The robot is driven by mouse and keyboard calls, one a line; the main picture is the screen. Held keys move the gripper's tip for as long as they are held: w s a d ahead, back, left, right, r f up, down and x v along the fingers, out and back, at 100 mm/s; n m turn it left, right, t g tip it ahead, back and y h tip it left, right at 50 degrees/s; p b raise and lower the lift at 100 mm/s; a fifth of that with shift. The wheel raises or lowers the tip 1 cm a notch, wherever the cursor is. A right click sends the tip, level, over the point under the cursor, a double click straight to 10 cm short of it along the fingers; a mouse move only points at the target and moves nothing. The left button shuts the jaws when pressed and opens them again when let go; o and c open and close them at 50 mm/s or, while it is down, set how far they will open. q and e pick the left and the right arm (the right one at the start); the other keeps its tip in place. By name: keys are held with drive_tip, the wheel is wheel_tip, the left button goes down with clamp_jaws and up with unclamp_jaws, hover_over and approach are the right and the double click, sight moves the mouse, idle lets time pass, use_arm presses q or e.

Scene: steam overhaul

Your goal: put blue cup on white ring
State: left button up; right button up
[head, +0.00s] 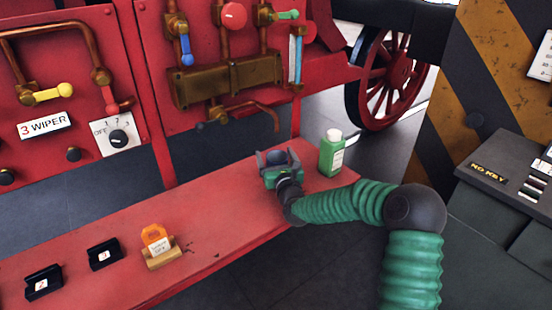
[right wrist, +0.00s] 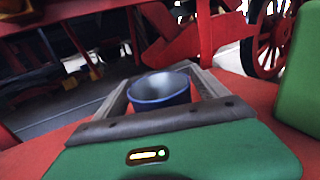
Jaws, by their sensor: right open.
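My right gripper (head: 276,158) is over the far part of the red bench, its jaws open. The blue cup (head: 277,155) stands between its two fingers, partly hidden by the gripper in the head view. In the right wrist view the cup (right wrist: 161,88) has a blue rim and a grey inside, and looks upright. A finger lies on each side of it; I cannot tell whether either touches it. I see no white ring in either view. My left gripper is not in view.
A green bottle (head: 331,153) stands on the red bench (head: 225,205) just right of the gripper. Two black blocks (head: 104,254) and an orange-topped item (head: 156,245) are at the near left. The red panel with pipes and valves (head: 225,80) rises behind.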

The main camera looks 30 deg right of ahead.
drive_tip(key=p+v, duration=0.1)
drive_tip(key=v, duration=1.1)
drive_tip(key=shift+p, duration=0.35)
drive_tip(key=shift+c, duration=0.4)
